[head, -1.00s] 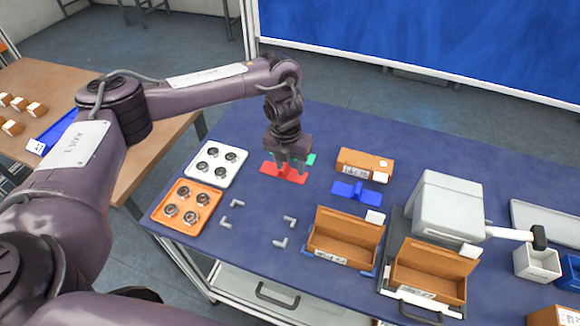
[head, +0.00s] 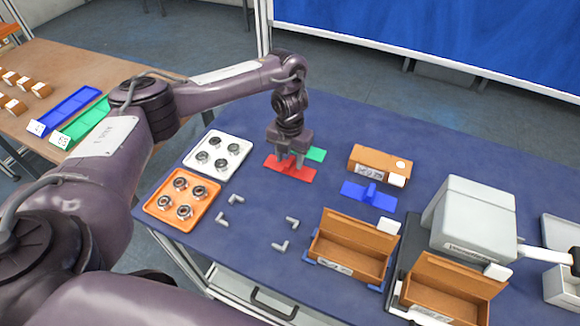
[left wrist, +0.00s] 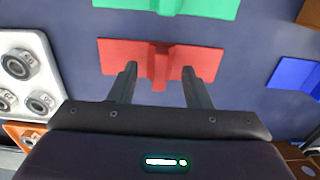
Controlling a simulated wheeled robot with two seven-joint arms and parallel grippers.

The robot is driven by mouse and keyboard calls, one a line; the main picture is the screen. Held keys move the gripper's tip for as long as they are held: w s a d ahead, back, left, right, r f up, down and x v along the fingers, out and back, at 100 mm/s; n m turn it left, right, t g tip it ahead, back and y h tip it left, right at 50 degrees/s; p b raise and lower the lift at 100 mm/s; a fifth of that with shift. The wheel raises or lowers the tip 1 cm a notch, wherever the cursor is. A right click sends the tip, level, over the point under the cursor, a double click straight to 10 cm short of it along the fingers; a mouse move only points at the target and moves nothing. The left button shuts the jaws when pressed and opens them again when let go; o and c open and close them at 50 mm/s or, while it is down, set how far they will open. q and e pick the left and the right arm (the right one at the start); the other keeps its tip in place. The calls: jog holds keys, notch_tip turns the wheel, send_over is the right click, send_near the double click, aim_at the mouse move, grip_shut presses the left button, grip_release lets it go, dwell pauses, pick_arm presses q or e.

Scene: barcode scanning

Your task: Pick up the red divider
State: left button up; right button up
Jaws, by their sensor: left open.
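The red divider (head: 289,169) lies on the blue table mat, with a low upright rib across its middle. My left gripper (head: 291,156) points down above it, open. In the left wrist view the red divider (left wrist: 190,59) shows ahead, and the two fingers of my left gripper (left wrist: 159,82) stand on either side of its central rib (left wrist: 160,66), apart from it. I cannot tell the exact height of the fingertips above the divider. My right gripper is not in view.
A green divider (head: 316,154) lies just behind the red one, and a blue divider (head: 369,195) lies to the right. White (head: 241,150) and orange (head: 205,195) trays with metal parts stand left. Open orange boxes (head: 345,268) and a grey machine (head: 470,222) stand right.

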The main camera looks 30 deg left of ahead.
pick_arm(q)
jog(key=shift+w+f, duration=0.1)
jog(key=shift+f, duration=0.4)
grip_shut()
